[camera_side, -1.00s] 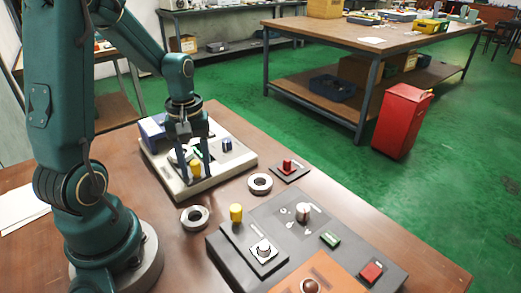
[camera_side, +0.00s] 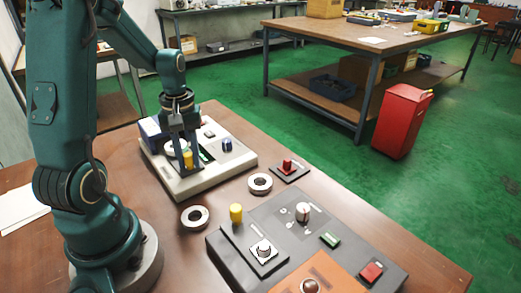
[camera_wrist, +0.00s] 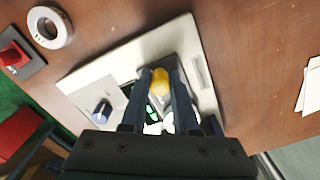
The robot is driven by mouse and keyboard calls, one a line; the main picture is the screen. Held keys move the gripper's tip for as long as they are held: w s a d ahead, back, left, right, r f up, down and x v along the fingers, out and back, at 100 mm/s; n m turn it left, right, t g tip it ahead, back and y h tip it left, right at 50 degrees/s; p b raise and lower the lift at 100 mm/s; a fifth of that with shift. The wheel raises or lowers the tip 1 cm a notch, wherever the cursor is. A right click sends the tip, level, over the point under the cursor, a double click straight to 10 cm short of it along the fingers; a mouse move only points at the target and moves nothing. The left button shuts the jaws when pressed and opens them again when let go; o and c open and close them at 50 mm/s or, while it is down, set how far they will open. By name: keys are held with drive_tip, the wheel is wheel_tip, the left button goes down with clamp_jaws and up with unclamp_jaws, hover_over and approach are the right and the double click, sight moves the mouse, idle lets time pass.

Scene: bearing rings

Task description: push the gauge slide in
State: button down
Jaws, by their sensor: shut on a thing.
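A pale gauge unit (camera_side: 215,178) sits on the table by my arm; it also shows in the wrist view (camera_wrist: 205,97). A yellow knob (camera_side: 187,159), which looks like the handle of the gauge slide, stands upright on it; it shows between my fingers in the wrist view (camera_wrist: 161,82). My gripper (camera_side: 186,163) points down and is shut on this knob, one finger on each side (camera_wrist: 161,76). The fingers hide part of the knob and the slide's track. A green-lit display (camera_wrist: 152,113) shows beside the fingers. A dark blue dial (camera_side: 227,145) stands on the unit.
Two metal rings (camera_side: 195,217) (camera_side: 260,183) lie on the table in front of the unit. A red switch (camera_side: 287,166) is at the right. A dark panel (camera_side: 225,255) with knobs and a second yellow cylinder (camera_side: 236,212) fill the front.

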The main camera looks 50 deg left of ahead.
drive_tip(key=shift+w+a, duration=0.1)
drive_tip(key=shift+a, duration=4.1)
drive_tip(key=c, duration=0.8)
unclamp_jaws()
drive_tip(key=shift+d, duration=0.1)
drive_tip(key=shift+c, duration=0.2)
drive_tip(key=shift+d+r, duration=0.1)
drive_tip(key=shift+r, duration=3.4)
